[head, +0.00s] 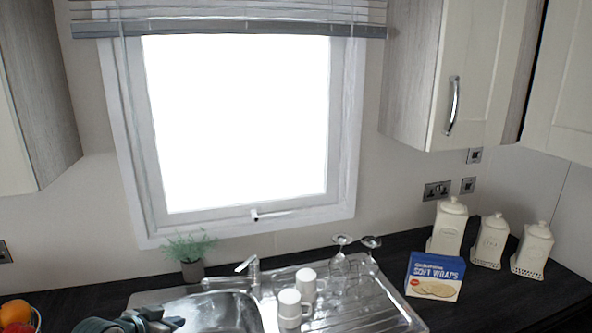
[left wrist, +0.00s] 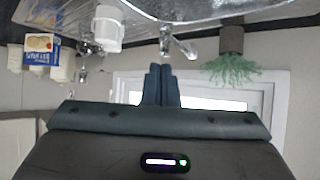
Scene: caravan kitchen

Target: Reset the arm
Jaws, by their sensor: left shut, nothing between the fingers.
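My left gripper (head: 168,321) shows at the bottom left of the head view, over the left part of the metal sink (head: 222,312). In the left wrist view, which looks upside down, its two dark fingers (left wrist: 160,72) are together with nothing between them. The fingertips stand apart from the tap (left wrist: 180,42) and the potted plant (left wrist: 230,62). Most of my left arm lies below the head view's edge. My right gripper is in neither view.
Two white mugs (head: 290,307) and upturned glasses (head: 339,256) stand on the drainer (head: 355,310). Fruit (head: 16,313) is at bottom left. Wall cupboards (head: 470,75) flank the window (head: 240,125).

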